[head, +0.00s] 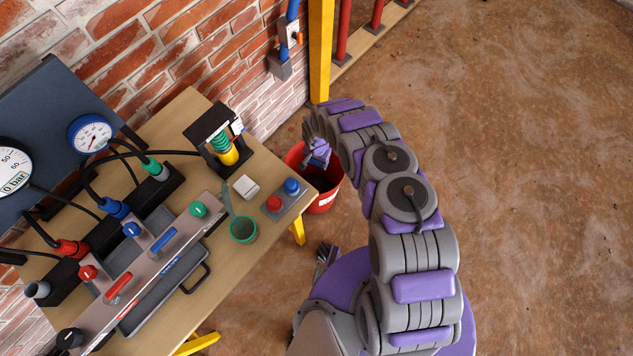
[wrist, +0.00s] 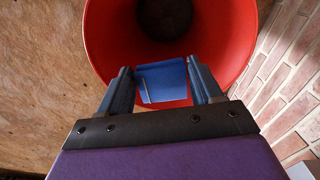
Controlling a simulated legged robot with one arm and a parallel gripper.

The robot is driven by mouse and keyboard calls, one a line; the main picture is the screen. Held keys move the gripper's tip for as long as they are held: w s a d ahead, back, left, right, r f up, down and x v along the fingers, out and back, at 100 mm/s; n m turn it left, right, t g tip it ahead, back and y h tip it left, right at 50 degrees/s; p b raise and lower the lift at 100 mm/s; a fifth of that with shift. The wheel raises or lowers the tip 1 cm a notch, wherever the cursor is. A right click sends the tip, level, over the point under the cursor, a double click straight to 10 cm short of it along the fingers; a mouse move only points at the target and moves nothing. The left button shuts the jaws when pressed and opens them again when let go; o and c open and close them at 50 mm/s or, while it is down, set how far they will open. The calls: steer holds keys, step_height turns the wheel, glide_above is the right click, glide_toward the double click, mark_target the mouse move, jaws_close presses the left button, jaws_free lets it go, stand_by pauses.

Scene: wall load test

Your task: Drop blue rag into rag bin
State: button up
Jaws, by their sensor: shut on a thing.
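The rag bin is a red round bucket (head: 333,199) on the floor beside the wooden table in the head view. In the wrist view the bin (wrist: 240,40) opens straight ahead of my gripper, and its dark bottom shows. My gripper (wrist: 164,82) is shut on the blue rag (wrist: 163,80), a small folded piece held between the two fingers. The rag is over the near part of the bin's opening. In the head view my gripper (head: 319,155) is at the bin's top, and my arm partly hides the rag and the bin.
A wooden table (head: 262,165) with gauges, valves, a red and a blue button, and a green cup (head: 243,229) stands left of the bin. A brick wall (head: 200,50) and a yellow post (head: 320,50) are behind. The floor (head: 530,180) on the right is clear.

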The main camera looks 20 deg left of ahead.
steer(key=o, duration=1.1)
steer(key=shift+d+r, duration=0.15)
steer(key=shift+d, duration=0.15)
steer(key=shift+a, duration=0.1)
steer(key=shift+a+r, duration=0.1)
steer(key=shift+r, duration=0.1)
step_height(320, 180, up, 17)
steer(key=p, duration=0.4)
steer(key=shift+w+f, duration=0.1)
